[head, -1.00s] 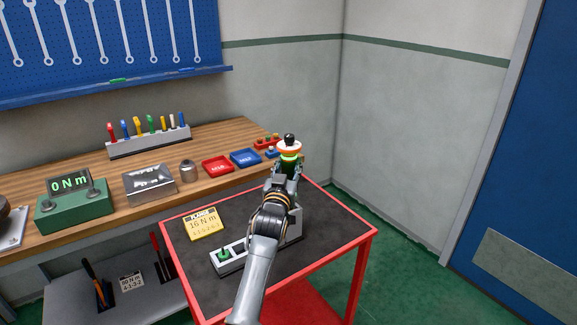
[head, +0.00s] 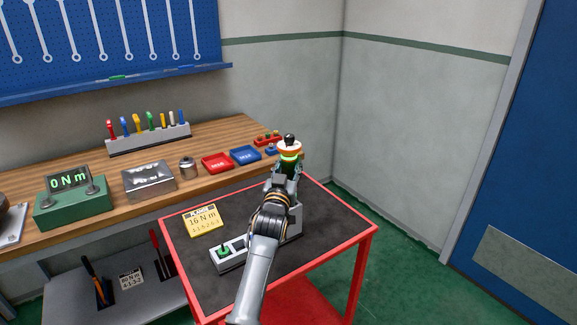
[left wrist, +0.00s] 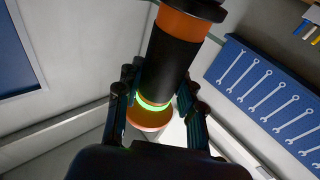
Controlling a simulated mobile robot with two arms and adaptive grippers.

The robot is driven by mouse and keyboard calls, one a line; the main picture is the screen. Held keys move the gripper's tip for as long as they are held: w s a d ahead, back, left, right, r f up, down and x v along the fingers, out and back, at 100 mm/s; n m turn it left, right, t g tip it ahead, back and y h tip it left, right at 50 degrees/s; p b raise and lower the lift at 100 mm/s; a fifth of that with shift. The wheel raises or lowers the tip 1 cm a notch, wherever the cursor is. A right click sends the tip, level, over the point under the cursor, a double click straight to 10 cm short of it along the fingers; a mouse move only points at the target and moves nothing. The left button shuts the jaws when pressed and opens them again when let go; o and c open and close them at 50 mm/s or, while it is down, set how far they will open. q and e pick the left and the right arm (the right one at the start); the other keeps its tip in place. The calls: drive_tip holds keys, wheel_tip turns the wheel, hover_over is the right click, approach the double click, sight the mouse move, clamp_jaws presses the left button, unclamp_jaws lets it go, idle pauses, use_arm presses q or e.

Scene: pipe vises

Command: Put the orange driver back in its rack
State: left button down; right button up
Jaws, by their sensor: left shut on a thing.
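My left gripper (head: 285,170) is shut on the orange driver (head: 289,147), whose orange and black body and green glowing ring show above the fingers. In the left wrist view the driver (left wrist: 172,55) stands between the two fingers (left wrist: 155,105). It looks roughly upright in the head view. A grey rack (head: 229,262) stands on the red cart, with a green-topped piece at its left end and a square opening beside that. My forearm hides its middle, and a taller part (head: 296,222) shows at its right. The driver's lower end is hidden. My right gripper is not in view.
The red cart (head: 340,250) has a dark top with a yellow card (head: 202,221). The wooden bench (head: 215,137) behind holds a green torque tester (head: 72,205), a metal box, red and blue trays and a holder of coloured tools (head: 148,140). The cart's right side is clear.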

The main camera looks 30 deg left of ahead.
use_arm(q)
drive_tip(key=shift+f+b, duration=1.95)
drive_tip(key=shift+f, duration=0.75)
idle(2.0)
drive_tip(key=c, duration=0.8)
unclamp_jaws()
drive_tip(key=shift+o, duration=0.2)
drive_tip(key=shift+s+f, duration=0.1)
drive_tip(key=shift+f, duration=0.2)
drive_tip(key=v, duration=1.2)
drive_tip(key=shift+r, duration=0.15)
